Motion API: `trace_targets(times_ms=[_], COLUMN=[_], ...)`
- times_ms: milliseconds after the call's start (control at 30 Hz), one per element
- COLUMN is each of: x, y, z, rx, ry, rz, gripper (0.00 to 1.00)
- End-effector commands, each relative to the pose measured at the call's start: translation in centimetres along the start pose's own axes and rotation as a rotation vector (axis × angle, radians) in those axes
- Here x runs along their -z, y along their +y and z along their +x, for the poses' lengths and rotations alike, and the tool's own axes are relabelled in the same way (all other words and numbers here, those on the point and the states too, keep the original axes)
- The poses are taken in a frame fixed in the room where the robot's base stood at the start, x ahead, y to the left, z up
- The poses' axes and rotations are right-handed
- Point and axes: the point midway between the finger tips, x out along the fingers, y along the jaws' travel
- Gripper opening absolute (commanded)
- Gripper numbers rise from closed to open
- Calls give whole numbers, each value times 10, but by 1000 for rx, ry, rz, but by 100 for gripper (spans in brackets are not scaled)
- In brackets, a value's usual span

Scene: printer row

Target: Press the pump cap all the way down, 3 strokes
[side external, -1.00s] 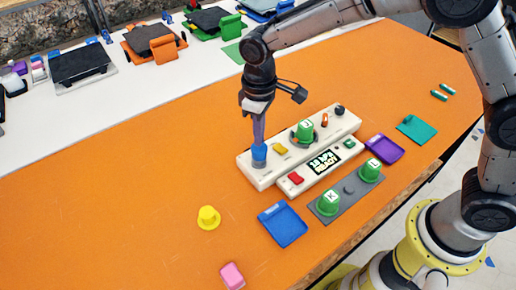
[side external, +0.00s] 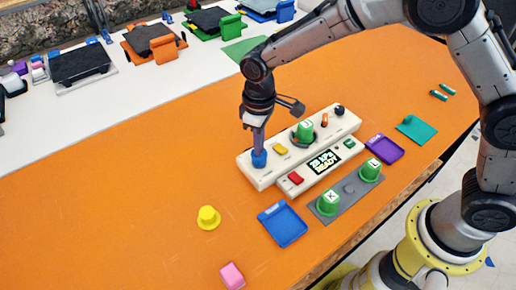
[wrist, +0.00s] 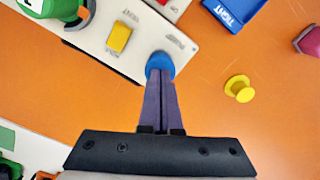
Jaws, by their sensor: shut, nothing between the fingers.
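The blue pump cap (side external: 259,160) stands at the left end of the white panel (side external: 250,172) in the side external view. It also shows in the wrist view (wrist: 160,61). My gripper (side external: 259,150) is shut and empty, with its fingertips directly on top of the cap, touching it as far as I can tell. In the wrist view my shut purple fingers (wrist: 160,75) reach to the cap and hide part of it. The cap sits low, close to the panel surface.
A yellow button (side external: 280,149), a red button (side external: 295,178) and a green knob (side external: 304,132) sit on the panel units near the cap. A small display (side external: 324,162) is beside them. A blue tray (side external: 283,226) and a yellow knob-shaped piece (side external: 208,218) lie in front. The orange table left of the panel is clear.

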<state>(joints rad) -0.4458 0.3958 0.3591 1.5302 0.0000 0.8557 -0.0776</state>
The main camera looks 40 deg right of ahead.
Motion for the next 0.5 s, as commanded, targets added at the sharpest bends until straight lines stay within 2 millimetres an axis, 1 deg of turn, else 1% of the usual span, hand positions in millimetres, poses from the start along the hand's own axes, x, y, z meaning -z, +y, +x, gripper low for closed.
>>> trace_targets(times_ms=[233,500], x=[0,0], y=[0,0], z=[0,-16], rx=[0,0], ry=[-2,-1], rz=[0,0], gripper=[0,0])
